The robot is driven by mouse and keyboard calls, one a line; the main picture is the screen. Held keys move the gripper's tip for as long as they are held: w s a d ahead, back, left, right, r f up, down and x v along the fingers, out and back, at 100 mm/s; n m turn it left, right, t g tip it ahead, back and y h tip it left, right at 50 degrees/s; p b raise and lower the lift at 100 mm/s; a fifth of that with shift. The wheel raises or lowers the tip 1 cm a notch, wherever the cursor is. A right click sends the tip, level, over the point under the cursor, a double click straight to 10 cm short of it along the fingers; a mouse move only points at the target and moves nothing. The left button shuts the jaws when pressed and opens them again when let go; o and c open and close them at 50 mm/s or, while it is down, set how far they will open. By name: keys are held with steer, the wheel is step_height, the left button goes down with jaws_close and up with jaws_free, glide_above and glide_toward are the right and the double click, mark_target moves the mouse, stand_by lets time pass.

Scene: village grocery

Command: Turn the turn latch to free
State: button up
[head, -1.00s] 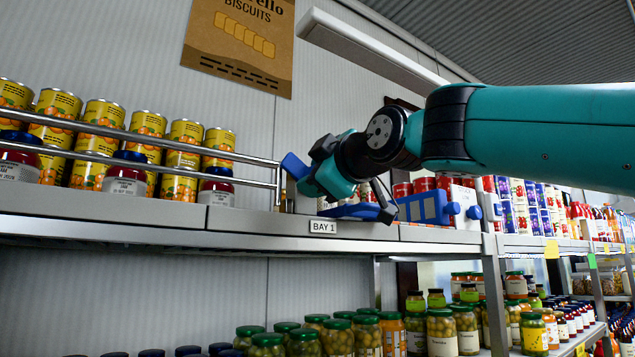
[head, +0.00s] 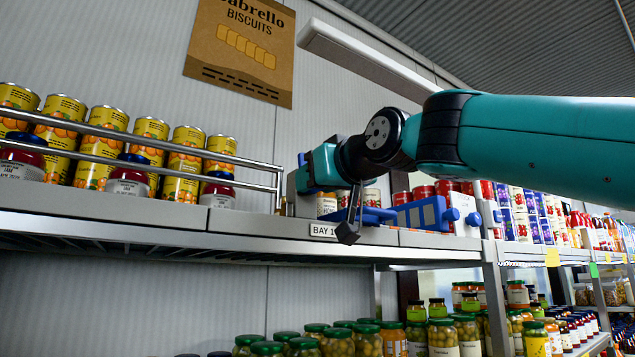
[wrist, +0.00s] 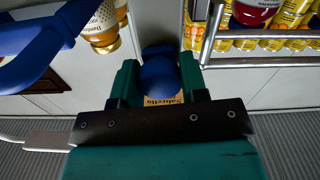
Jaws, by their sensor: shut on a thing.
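The turn latch is a blue handle (wrist: 160,76) in the middle of the wrist view, between the two teal fingers. My gripper (wrist: 158,84) is shut on it, one finger on each side. In the head view my gripper (head: 304,176) is at the shelf front near the end of the metal rail, and a little blue shows beside it (head: 301,159). My fingers and wrist hide most of the latch there. I cannot tell its exact angle.
A blue slotted bar (head: 425,213) lies along the shelf edge, right of my gripper. A double metal rail (head: 150,145) fronts yellow cans (head: 187,160) and jars at left. Jars of olives (head: 440,337) fill the shelf below. Open air lies before the shelf.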

steer(key=shift+m, duration=0.6)
steer(key=o, duration=0.9)
steer(key=b+v, duration=0.8)
steer(key=v, duration=0.9)
steer(key=shift+s+d, duration=0.15)
steer(key=shift+d, duration=0.05)
